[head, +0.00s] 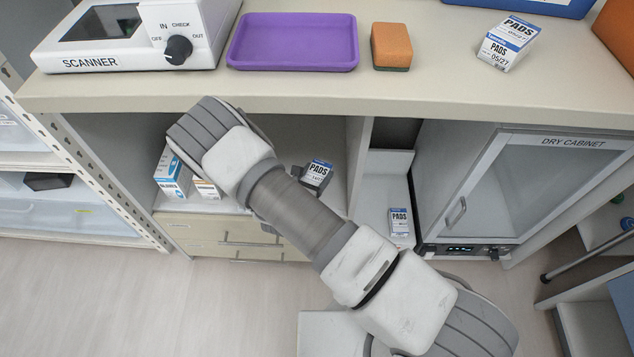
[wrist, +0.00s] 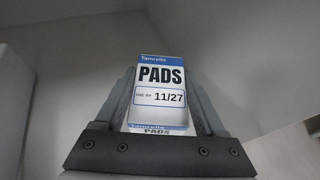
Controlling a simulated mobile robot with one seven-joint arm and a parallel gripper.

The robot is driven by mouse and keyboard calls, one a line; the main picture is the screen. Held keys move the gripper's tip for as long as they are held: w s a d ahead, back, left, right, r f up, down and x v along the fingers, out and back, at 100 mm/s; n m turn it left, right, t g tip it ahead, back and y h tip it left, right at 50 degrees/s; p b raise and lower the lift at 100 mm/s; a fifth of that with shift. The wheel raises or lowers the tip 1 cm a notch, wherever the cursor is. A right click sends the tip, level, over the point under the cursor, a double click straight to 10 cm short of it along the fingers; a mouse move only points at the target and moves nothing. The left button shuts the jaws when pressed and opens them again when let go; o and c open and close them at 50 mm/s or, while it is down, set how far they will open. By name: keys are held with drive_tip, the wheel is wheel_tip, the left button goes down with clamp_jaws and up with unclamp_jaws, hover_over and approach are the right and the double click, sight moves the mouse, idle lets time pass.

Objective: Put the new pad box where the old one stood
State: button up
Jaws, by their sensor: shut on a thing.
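My gripper (head: 312,180) is shut on a white-and-blue pad box (wrist: 160,90), whose face reads PADS, use by 11/27. In the head view this held box (head: 318,173) shows in front of the open shelf bay under the counter, partly covered by my gripper. I cannot tell whether it touches the shelf. A second pad box (head: 400,222) stands in the narrow bay to the right; its date is too small to read. A third pad box (head: 508,44), marked 05/27, sits tilted in the picture on the counter top.
The counter (head: 300,92) carries a scanner (head: 130,35), a purple tray (head: 292,42) and an orange sponge (head: 391,46). Blue-white (head: 172,174) and orange-white (head: 207,189) boxes stand at the bay's left, partly behind my arm. A dry cabinet (head: 540,185), door shut, stands right.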

drive_tip(key=shift+f+b, duration=0.65)
drive_tip(key=shift+f, duration=1.05)
drive_tip(key=shift+f, duration=0.15)
drive_tip(key=o, duration=1.4)
drive_tip(key=p+v, duration=0.3)
drive_tip(key=v, duration=0.9)
drive_tip(key=shift+r+p, duration=0.2)
drive_tip(key=shift+p, duration=0.2)
